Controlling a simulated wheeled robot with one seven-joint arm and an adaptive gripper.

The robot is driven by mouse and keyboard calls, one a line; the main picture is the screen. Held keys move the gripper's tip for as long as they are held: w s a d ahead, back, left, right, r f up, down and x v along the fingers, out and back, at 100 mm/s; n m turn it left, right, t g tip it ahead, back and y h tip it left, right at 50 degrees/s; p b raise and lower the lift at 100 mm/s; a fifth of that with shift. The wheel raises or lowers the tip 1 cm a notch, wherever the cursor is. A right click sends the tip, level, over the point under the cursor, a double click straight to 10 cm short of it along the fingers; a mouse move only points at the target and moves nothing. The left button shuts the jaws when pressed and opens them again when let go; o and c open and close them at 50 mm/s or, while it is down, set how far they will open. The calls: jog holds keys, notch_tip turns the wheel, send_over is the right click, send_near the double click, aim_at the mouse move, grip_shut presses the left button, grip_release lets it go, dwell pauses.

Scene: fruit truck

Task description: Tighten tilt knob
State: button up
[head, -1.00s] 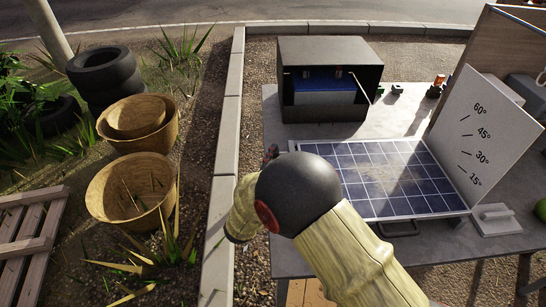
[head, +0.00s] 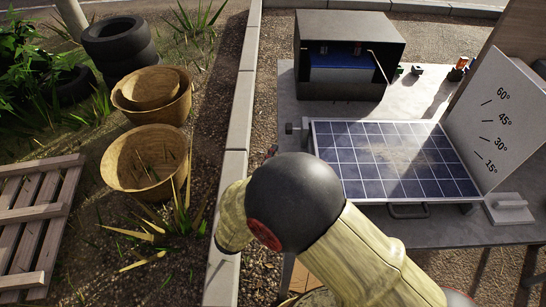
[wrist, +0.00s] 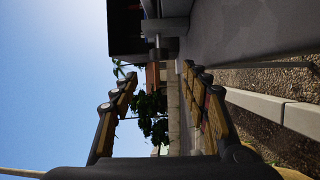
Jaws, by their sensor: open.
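The solar panel (head: 395,160) lies nearly flat on the grey table. A small dark knob (head: 291,128) sticks out at its upper left corner, beside the frame; I take it to be the tilt knob. A white board (head: 492,130) with angle marks from 15° to 60° stands at the panel's right. In the wrist view my gripper (wrist: 160,90) is open, its two fingers wide apart with nothing between them. In the head view my arm hides most of the gripper. It appears to be left of the panel and apart from the knob.
A dark open-fronted box (head: 345,50) stands on the table (head: 430,238) behind the panel. Baskets (head: 145,165), tyres (head: 118,45) and a pallet (head: 35,225) lie left of the kerb (head: 238,120).

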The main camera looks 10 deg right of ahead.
aim_at(288, 125)
jog(key=w+d+r+m+g+h+p, duration=0.25)
jog(key=d+r+g+p, duration=0.45)
jog(key=p, duration=0.6)
jog(key=w+d+r+m+g+h+p, duration=0.1)
jog(key=d+r+m+g+h+p, duration=0.15)
jog(key=d+r+g+p, duration=0.5)
jog(key=w+f+y+p, duration=0.1)
jog(key=y+p, duration=0.1)
jog(key=p, duration=0.2)
jog(key=w+a+n+g+y+p, duration=0.1)
jog(key=y+p, duration=0.1)
jog(key=p, duration=0.2)
jog(key=w+a+f+n+g+y+p, duration=0.1)
jog(key=w+y+p, duration=0.1)
jog(key=y+p, duration=0.1)
jog(key=shift+f+p, duration=0.35)
jog(key=shift+p, duration=0.1)
jog(key=w+a+f+n+y, duration=0.2)
jog(key=w+a+n+y, duration=0.2)
jog(key=a+n, duration=0.35)
jog(key=shift+t, duration=0.45)
jog(key=shift+x, duration=3.95)
jog(key=shift+a, duration=0.1)
